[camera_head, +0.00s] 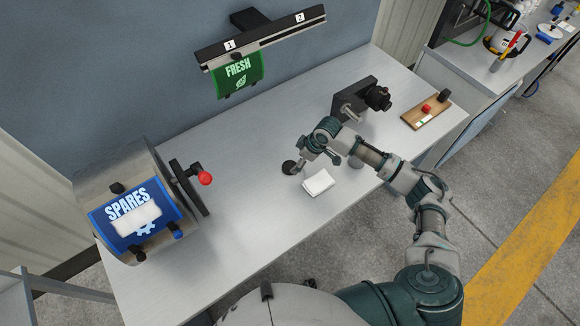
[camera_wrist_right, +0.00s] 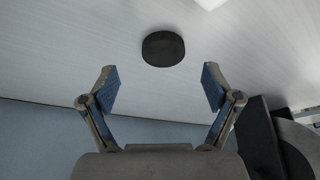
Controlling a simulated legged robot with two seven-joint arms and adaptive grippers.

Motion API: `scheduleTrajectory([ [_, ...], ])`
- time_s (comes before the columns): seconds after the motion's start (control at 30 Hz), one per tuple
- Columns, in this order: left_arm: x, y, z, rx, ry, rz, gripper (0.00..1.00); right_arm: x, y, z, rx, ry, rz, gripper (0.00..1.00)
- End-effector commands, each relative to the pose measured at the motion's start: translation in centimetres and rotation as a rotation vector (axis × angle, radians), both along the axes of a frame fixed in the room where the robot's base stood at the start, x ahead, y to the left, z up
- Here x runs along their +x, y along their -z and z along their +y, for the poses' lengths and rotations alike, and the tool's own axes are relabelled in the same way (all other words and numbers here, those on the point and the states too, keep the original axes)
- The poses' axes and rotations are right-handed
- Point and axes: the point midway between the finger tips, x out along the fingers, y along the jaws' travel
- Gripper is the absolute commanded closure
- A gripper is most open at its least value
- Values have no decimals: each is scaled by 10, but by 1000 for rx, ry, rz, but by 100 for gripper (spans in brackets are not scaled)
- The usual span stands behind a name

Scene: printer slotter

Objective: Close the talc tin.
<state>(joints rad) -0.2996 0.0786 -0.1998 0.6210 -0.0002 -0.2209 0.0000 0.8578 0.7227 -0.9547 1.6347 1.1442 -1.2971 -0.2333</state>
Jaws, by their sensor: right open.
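A round black disc (camera_head: 289,167), which looks like a lid, lies flat on the grey bench. It also shows in the right wrist view (camera_wrist_right: 163,48), just beyond the fingertips. My right gripper (camera_head: 298,168) is right beside the disc in the head view. In the wrist view its fingers (camera_wrist_right: 160,88) are spread wide with nothing between them. A small grey cylinder (camera_head: 355,162), possibly the talc tin, stands partly hidden behind my right forearm; its top cannot be made out. My left gripper is not in view.
A white pad or block (camera_head: 318,183) lies close to the disc. A black clamp-like device (camera_head: 352,101) stands at the back right, near a wooden board with a red button (camera_head: 427,107). A drum with a SPARES sheet (camera_head: 120,200) stands left. A rail holds a green FRESH sheet (camera_head: 239,74).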

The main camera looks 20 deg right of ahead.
Motion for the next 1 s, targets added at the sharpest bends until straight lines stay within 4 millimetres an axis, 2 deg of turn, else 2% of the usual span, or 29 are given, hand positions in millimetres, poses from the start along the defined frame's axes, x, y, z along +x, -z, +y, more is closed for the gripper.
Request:
scheduleTrajectory([
  [0.17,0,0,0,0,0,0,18,1,2,2,1,0,1,12],
  [0.53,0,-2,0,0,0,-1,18,12,43,21,0,0,1,12],
  [0.9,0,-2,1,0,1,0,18,12,46,22,0,-1,0,12],
  [0.93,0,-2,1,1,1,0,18,12,46,22,0,0,0,14],
  [1.0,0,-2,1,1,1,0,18,12,46,22,0,0,0,28],
])
